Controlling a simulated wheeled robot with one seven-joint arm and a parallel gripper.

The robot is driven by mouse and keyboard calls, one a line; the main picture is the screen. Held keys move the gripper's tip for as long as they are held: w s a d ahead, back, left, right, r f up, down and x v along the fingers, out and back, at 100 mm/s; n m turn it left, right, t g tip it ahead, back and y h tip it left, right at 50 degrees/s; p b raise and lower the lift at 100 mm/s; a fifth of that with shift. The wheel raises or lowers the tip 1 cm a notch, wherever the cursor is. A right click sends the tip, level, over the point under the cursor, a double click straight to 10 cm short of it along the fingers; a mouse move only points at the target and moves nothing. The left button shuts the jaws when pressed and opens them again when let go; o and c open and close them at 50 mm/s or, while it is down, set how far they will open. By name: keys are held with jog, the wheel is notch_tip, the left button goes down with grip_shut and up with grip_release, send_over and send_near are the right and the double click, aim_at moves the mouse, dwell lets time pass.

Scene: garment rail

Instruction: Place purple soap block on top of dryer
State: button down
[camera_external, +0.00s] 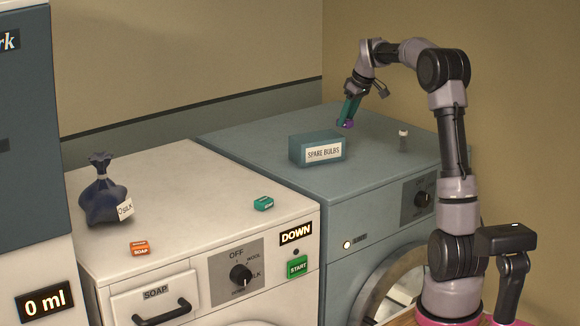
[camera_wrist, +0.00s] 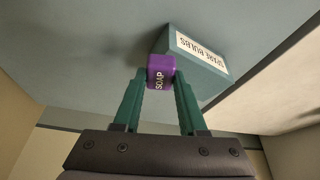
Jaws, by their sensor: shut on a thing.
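The purple soap block (camera_wrist: 160,72), marked SOAP, is between the fingertips of my gripper (camera_wrist: 160,82) in the wrist view. My gripper is shut on it. In the external view my gripper (camera_external: 348,118) points down over the blue-grey dryer (camera_external: 250,135), and the soap block (camera_external: 347,124) shows as a small purple patch at its tips. The block is at or just above the dryer top, right of the spare bulbs box (camera_external: 317,149); I cannot tell whether it touches the surface.
The white washer (camera_external: 170,185) at left carries a dark blue bag (camera_external: 105,195), an orange soap block (camera_external: 139,248) and a teal block (camera_external: 263,204). The dryer's back left is clear.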

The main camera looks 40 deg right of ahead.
jog(key=m, duration=0.2)
send_over(370, 154)
jog(key=s, duration=0.1)
jog(key=shift+h, duration=0.4)
jog(key=f, duration=0.5)
jog(key=shift+s+f, duration=0.3)
jog(key=shift+f, duration=2.15)
jog(key=shift+f, duration=0.15)
jog(key=shift+c, duration=2.3)
grip_release()
